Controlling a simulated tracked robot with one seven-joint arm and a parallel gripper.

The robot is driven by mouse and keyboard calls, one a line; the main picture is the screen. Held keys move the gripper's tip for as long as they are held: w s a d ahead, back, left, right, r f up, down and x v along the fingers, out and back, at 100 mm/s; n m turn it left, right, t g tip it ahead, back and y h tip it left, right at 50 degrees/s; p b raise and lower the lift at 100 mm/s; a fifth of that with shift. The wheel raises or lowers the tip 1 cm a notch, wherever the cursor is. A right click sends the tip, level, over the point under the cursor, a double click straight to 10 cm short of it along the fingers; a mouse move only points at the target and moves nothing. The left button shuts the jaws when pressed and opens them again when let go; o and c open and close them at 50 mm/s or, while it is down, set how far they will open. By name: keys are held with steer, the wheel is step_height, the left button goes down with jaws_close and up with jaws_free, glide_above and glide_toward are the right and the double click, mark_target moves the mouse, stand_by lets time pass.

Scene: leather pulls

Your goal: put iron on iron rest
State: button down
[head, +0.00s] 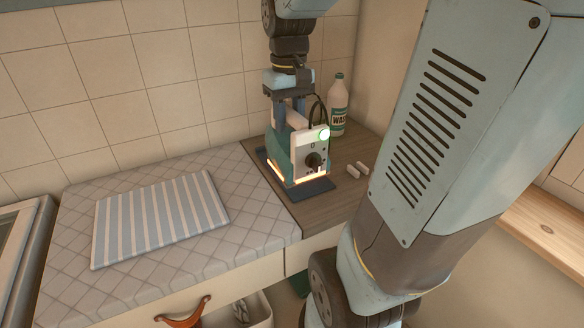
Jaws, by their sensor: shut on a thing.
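The iron (310,156) has a pale end face with a dark knob and a lit green light, a teal side and an orange glow along its bottom edge. It stands over the dark flat iron rest (318,190) on the brown wooden counter. Whether its base touches the rest is hard to tell. My gripper (292,122) points down from above and is shut on the iron's handle, which is partly hidden by the fingers and the iron's end.
A white bottle (338,106) stands behind the iron to the right. A striped cloth (160,218) lies on the quilted grey pad (262,218) at left. A drawer with an orange leather pull (184,315) is below.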

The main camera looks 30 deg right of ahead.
steer(key=shift+d, duration=0.25)
steer(key=w+d+f, duration=0.7)
steer(key=w+f, duration=0.5)
steer(key=f, duration=0.1)
stand_by(0.7)
steer(key=c, duration=0.8)
jaws_free()
steer(key=shift+o, duration=0.2)
